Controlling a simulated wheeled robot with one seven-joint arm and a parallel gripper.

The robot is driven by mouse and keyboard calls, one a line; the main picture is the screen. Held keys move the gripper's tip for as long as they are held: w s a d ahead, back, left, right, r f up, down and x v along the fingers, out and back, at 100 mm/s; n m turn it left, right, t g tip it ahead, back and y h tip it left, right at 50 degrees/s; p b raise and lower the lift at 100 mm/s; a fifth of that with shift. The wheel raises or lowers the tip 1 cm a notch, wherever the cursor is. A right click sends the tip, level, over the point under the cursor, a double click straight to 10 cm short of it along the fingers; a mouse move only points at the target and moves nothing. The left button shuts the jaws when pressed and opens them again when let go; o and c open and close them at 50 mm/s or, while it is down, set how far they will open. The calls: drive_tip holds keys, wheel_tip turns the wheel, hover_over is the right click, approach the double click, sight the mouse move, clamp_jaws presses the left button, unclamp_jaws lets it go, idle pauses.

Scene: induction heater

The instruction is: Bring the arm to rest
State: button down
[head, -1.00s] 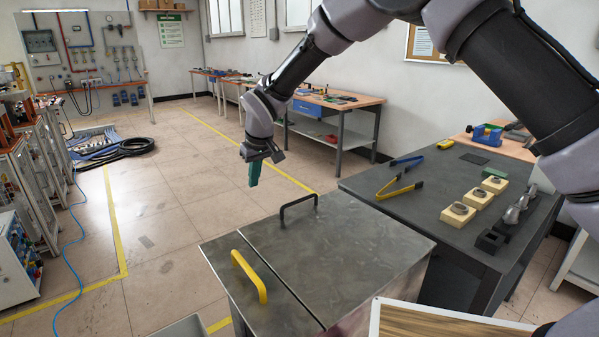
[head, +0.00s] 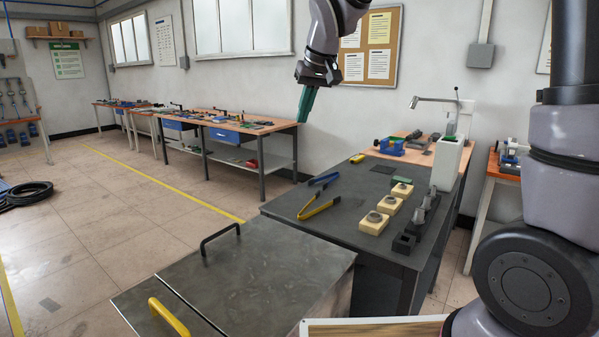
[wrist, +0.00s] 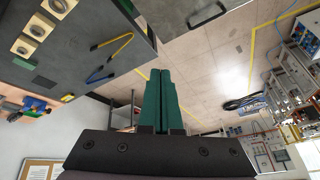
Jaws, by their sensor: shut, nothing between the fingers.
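My gripper (head: 306,104) has green fingers and hangs in the air in the head view, above and behind the dark workbench's far left corner. Its fingers are shut together with nothing between them. The closed green fingers also fill the lower middle of the wrist view (wrist: 161,100). My arm's upper links show at the top and right of the head view; the links between are out of frame.
A dark workbench (head: 345,213) holds tongs (head: 320,208), several cream blocks (head: 388,207) and dark metal parts. A metal-topped cabinet (head: 250,270) with black and yellow handles stands in front. Side tables (head: 240,130) line the wall.

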drive_tip(key=s+d+r+m+t, duration=0.1)
drive_tip(key=s+d+r+m, duration=0.1)
drive_tip(key=s+d, duration=0.45)
drive_tip(key=s+d+r+m, duration=0.2)
drive_tip(key=s+d+r, duration=0.1)
drive_tip(key=d, duration=0.7)
drive_tip(key=s+d+f+m+t, duration=0.1)
drive_tip(key=s+d+m, duration=0.2)
drive_tip(key=s+d, duration=0.4)
drive_tip(key=s, duration=0.3)
drive_tip(key=shift+d+f+m+t+h, duration=0.15)
drive_tip(key=shift+f+m+t+h, duration=0.15)
drive_tip(key=shift+t+h, duration=0.1)
